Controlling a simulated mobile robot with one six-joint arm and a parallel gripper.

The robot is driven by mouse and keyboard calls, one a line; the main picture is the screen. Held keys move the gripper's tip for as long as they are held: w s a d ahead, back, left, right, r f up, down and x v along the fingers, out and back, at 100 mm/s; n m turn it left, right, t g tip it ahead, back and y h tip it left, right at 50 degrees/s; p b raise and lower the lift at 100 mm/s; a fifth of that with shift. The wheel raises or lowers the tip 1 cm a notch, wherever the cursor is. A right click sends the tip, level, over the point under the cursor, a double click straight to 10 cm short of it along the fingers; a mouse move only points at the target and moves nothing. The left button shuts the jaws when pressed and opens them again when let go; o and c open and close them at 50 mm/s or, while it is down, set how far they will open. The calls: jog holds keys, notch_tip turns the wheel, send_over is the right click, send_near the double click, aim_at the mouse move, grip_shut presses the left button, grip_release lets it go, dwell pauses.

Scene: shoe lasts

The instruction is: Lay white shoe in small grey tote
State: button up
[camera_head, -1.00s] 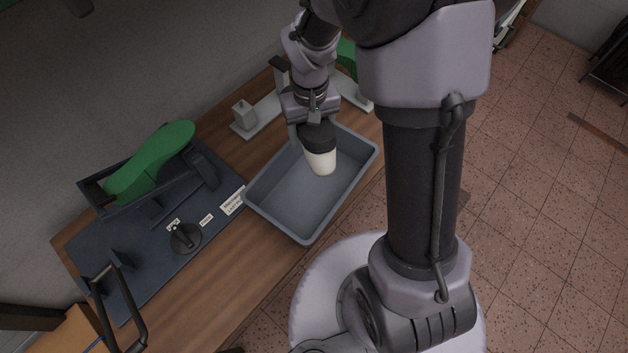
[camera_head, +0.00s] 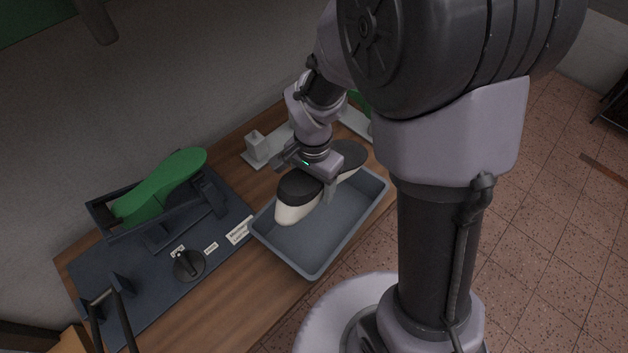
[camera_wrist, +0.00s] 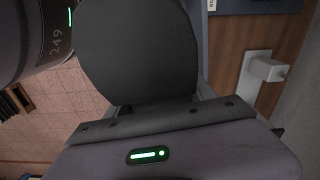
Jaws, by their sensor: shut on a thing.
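The white shoe (camera_head: 293,212) has a white lower body and a dark sole that faces up. My gripper (camera_head: 328,185) is shut on its middle, and the shoe sticks out on both sides of the jaws. The shoe is over the small grey tote (camera_head: 318,268), toward its back left side; I cannot tell whether it touches the floor of the tote. In the wrist view the dark sole (camera_wrist: 137,50) fills the middle and hides most of the tote.
A green shoe last (camera_head: 160,187) lies on a dark stand to the left. A dark knob (camera_head: 189,265) and small labels are on the mat. A grey bracket (camera_head: 262,146) stands behind the tote. Bare wooden table lies in front of the mat.

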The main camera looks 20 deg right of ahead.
jog(key=shift+f, duration=0.8)
jog(key=shift+b, duration=0.3)
jog(key=shift+s+a, duration=0.25)
jog(key=shift+a, duration=0.1)
notch_tip(320, 180, down, 8)
jog(key=b, duration=0.7)
jog(key=shift+r, duration=0.25)
